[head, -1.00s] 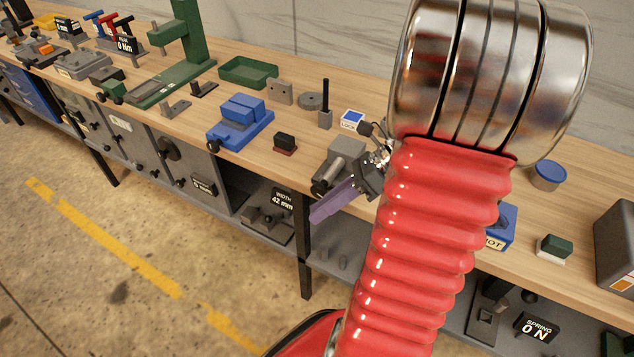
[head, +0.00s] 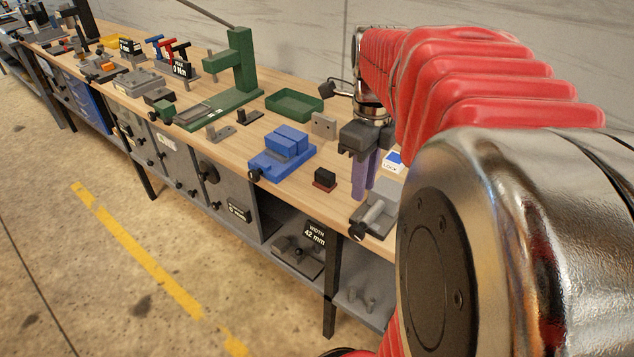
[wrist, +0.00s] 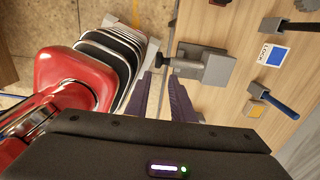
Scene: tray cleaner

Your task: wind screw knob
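A grey block with a horizontal cylinder (head: 376,215) stands near the bench's front edge. A small black screw knob (head: 357,232) sits on its front end. In the wrist view, the grey block (wrist: 216,67) and its dark knob (wrist: 166,61) lie just past my fingertips. My gripper (head: 362,193) points down behind and above the block in the head view, its two purple fingers apart with nothing seen between them. The fingers also show in the wrist view (wrist: 162,88). They look clear of the knob, though exact contact is hard to tell.
A blue vise (head: 282,155) and a small black-and-red block (head: 325,179) stand to the left. A LOCK block (head: 393,161) is behind. A green tray (head: 294,104) and grey plate (head: 324,125) lie farther back.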

